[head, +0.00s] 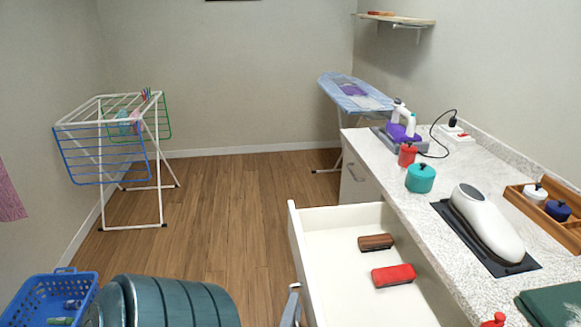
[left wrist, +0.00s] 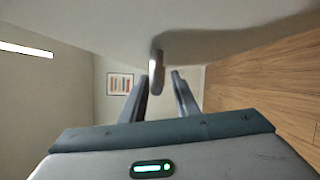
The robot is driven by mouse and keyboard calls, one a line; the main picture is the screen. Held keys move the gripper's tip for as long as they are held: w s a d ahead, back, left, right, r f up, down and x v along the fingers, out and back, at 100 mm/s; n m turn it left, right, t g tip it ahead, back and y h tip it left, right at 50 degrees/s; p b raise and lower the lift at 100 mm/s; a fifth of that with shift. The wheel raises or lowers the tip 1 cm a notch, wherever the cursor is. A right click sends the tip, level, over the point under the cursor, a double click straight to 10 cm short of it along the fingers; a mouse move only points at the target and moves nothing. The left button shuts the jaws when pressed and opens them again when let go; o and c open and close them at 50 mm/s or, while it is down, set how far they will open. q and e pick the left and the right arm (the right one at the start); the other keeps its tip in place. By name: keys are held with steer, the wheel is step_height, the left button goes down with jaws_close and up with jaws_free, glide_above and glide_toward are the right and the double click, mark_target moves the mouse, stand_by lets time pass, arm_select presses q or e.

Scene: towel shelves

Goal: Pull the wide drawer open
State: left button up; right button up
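The wide drawer (head: 330,222) stands pulled out from the white counter, its inside showing in the head view. A brown brush (head: 376,242) and a red brush (head: 393,275) lie in it. In the left wrist view the pale drawer front (left wrist: 215,40) fills the top, with a short handle (left wrist: 158,78) on it. My left gripper (left wrist: 160,80) is open, its two fingers apart on either side of the handle, with a visible gap on the right. In the head view only a grey bit of my left gripper (head: 291,304) shows beside the drawer front. My right gripper is not in view.
The countertop (head: 385,160) holds a teal pot (head: 420,178), a white appliance (head: 485,222) and a wooden tray (head: 543,208). A blue basket (head: 45,298) is at lower left, a drying rack (head: 120,150) beyond. The wooden floor (head: 220,205) left of the drawer is clear.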

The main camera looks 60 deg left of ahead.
arm_select(q)
steer(key=shift+d, duration=0.1)
